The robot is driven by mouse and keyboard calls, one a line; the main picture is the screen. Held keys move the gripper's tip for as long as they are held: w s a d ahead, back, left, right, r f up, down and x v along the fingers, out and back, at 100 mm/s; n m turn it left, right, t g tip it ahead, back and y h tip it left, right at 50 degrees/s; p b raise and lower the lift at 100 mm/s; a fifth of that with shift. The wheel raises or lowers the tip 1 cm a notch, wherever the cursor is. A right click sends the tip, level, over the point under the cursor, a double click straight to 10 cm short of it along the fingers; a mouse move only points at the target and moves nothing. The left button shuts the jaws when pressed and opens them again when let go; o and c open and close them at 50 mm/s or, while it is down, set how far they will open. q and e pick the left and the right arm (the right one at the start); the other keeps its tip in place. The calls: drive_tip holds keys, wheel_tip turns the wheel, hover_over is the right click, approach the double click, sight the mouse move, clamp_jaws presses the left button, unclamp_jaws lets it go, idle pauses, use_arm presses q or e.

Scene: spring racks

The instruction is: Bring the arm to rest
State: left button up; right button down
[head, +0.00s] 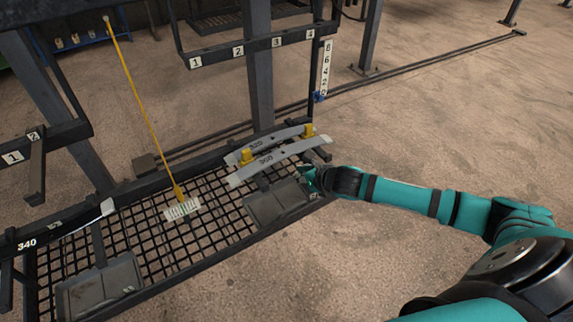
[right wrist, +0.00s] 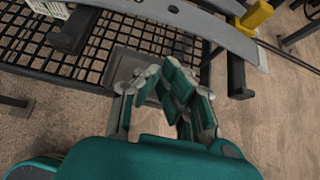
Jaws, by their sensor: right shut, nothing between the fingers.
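My right arm (head: 420,197) comes in from the right, stretched out to the rack. My right gripper (head: 312,181) is at the rack's right front corner, just below the grey curved spring leaves. In the right wrist view the gripper (right wrist: 168,88) is shut and empty, over the grid's edge and a grey plate. Two curved leaves, one marked 308 (head: 278,158) and one behind it (head: 262,144), lie with yellow blocks (head: 247,156) at their ends. One leaf (right wrist: 200,22) crosses above the gripper in the right wrist view. My left gripper is not in view.
A dark post (head: 258,70) and numbered bars (head: 240,50) stand behind. The floor (head: 440,110) right of the rack is clear.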

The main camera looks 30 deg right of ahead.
drive_tip(key=shift+s, duration=0.85)
drive_tip(key=s+d+f+m+g+h, duration=0.1)
drive_tip(key=s+f+m, duration=0.3)
drive_tip(key=f+m, duration=0.45)
drive_tip(key=s+d+f+m+g+b, duration=0.15)
drive_tip(key=s+f+m, duration=0.35)
drive_tip(key=f, duration=0.7)
drive_tip(key=s+f+m+g+h+p, duration=0.1)
drive_tip(key=s+f+m, duration=0.4)
drive_tip(key=f, duration=0.5)
drive_tip(key=s+a+f+m+g, duration=0.2)
drive_tip(key=s+f+m, duration=0.3)
drive_tip(key=s, duration=0.5)
drive_tip(key=s+a+f+m+g+b, duration=0.1)
drive_tip(key=s+a+f+m, duration=0.4)
drive_tip(key=s, duration=0.6)
drive_tip(key=s+a+f+m+g+y, duration=0.1)
drive_tip(key=s+a+f+m+g, duration=0.2)
drive_tip(key=s, duration=0.8)
wheel_tip(320, 180, down, 3)
drive_tip(key=a+m, duration=0.1)
drive_tip(key=m, duration=0.1)
drive_tip(key=shift+m, duration=0.35)
drive_tip(key=shift+s+a+r, duration=0.1)
